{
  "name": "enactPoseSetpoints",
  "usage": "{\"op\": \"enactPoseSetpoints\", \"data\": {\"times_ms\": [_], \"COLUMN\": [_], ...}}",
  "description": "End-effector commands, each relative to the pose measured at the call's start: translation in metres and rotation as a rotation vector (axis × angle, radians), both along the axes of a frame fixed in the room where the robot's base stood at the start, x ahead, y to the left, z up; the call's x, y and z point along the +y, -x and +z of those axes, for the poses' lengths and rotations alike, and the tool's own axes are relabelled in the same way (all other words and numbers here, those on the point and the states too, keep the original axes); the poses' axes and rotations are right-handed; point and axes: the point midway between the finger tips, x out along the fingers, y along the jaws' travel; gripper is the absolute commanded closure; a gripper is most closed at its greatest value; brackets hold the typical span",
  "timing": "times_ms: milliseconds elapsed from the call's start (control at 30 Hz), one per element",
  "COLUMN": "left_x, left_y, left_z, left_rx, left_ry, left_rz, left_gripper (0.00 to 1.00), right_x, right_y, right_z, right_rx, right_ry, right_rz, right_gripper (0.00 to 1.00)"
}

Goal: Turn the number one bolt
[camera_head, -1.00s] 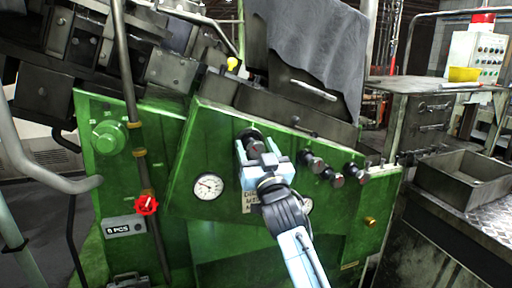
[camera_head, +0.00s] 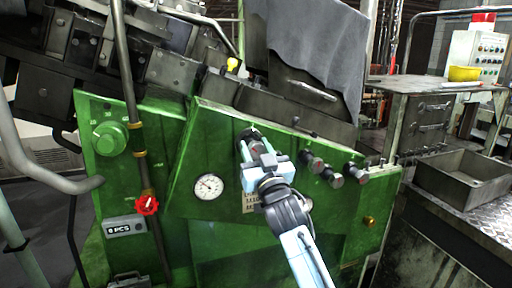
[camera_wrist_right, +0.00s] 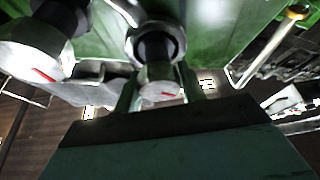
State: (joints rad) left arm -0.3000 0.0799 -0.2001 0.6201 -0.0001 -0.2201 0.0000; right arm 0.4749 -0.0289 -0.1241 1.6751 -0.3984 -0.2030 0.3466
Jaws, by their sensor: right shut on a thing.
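Several dark round bolts with lighter heads stick out of the sloped green machine face. The leftmost bolt (camera_head: 248,134) is partly hidden behind my right gripper (camera_head: 257,149). My right gripper is shut on this bolt, with a finger on each side of its head. In the right wrist view the held bolt (camera_wrist_right: 160,73) shows a silver head with a red mark, between the greenish fingertips (camera_wrist_right: 158,90). I cannot read a bolt number. My left gripper is not in view.
A round gauge (camera_head: 209,187) sits left of my right gripper. Further left are a green knob (camera_head: 109,137), a red valve handle (camera_head: 147,205) and a vertical pipe (camera_head: 130,90). A metal tray (camera_head: 462,180) stands at the right. A neighbouring bolt (camera_wrist_right: 30,50) is close in the wrist view.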

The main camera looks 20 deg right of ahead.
Motion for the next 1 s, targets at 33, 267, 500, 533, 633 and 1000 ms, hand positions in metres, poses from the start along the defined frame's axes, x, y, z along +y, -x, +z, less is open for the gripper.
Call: {"op": "enactPoseSetpoints", "data": {"times_ms": [33, 267, 500, 533, 633, 1000], "left_x": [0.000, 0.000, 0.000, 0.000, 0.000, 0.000], "left_y": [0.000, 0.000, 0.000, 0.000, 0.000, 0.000], "left_z": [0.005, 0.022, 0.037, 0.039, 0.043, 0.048], "left_rx": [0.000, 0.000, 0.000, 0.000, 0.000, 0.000], "left_ry": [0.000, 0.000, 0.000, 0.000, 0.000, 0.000], "left_rz": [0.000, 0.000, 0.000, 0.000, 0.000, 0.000], "left_gripper": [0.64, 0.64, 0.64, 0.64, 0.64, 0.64], "right_x": [0.000, 0.000, 0.001, 0.001, 0.001, 0.002], "right_y": [0.000, 0.000, 0.000, 0.000, 0.000, 0.000], "right_z": [0.001, 0.002, 0.001, 0.001, 0.001, -0.001], "right_rx": [0.001, -0.003, -0.009, -0.009, -0.012, -0.015], "right_ry": [0.029, 0.190, 0.344, 0.359, 0.405, 0.473], "right_rz": [0.000, 0.000, 0.000, 0.000, 0.000, 0.000], "right_gripper": [0.83, 0.83, 0.83, 0.83, 0.83, 0.83]}}
